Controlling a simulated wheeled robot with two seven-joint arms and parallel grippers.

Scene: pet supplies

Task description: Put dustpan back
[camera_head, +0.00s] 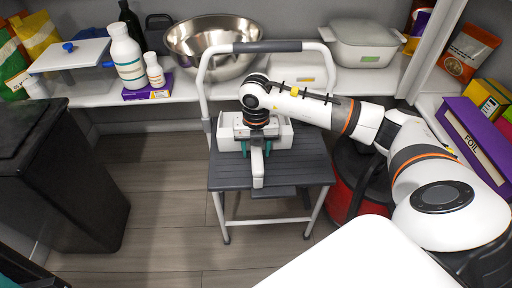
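A white dustpan (229,133) lies on the dark grey step stool (300,172). Its light handle (258,176) points toward me. My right gripper (257,147) comes down from above over the dustpan, near where the handle meets the pan. Its teal fingertips stand apart on either side of the handle, with what looks like a small gap on each side. The wrist hides part of the dustpan. My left gripper is not in view.
A shelf behind holds a steel bowl (211,45), a lidded white container (361,44) and white bottles (126,57). A black bin (62,175) stands at left. A red round object (347,190) is beside the stool. The floor left of the stool is clear.

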